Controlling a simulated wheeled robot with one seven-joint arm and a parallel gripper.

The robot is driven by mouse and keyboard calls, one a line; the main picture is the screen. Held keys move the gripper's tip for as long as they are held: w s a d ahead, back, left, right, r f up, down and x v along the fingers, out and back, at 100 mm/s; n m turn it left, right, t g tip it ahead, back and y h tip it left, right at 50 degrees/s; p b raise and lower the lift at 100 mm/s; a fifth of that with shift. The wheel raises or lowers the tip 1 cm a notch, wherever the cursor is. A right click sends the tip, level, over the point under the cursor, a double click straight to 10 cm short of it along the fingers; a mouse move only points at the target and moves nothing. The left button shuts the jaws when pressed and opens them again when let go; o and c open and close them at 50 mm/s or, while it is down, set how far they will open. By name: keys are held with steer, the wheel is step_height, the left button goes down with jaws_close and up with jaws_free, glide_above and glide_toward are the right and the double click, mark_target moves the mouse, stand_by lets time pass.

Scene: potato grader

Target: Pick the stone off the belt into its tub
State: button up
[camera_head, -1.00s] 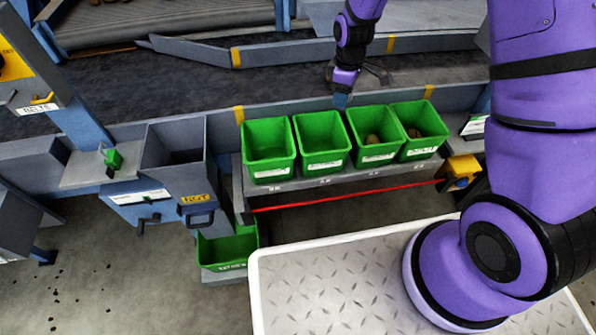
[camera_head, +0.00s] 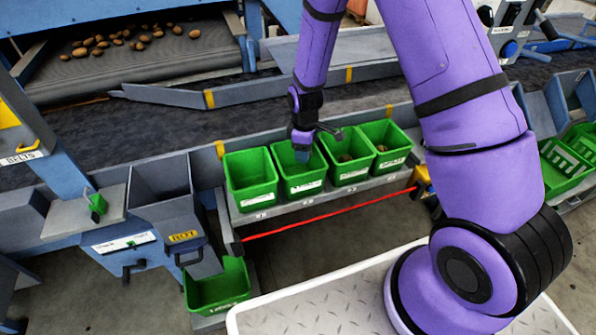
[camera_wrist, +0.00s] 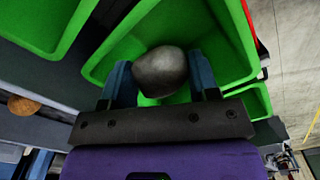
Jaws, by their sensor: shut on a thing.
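My gripper (camera_head: 302,152) is over the second green tub from the left (camera_head: 306,184) in the head view, with its fingers pointing down at the tub's mouth. In the wrist view its two blue fingers are shut on a smooth grey stone (camera_wrist: 160,72). Green tub walls (camera_wrist: 226,30) show behind and around the stone. In the head view the stone is hidden or too small to make out. The dark belt (camera_head: 130,128) runs behind the row of tubs.
Left of it stands an empty green tub (camera_head: 250,181); to the right, a tub with brown lumps (camera_head: 348,174) and another tub (camera_head: 386,147). A grey ROT chute (camera_head: 163,195) stands further left. A brown potato (camera_wrist: 22,105) lies on the belt.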

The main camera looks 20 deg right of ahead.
steer(key=shift+f, duration=0.1)
steer(key=o, duration=1.1)
step_height(320, 180, up, 11)
steer(key=shift+f, duration=0.1)
stand_by(0.4)
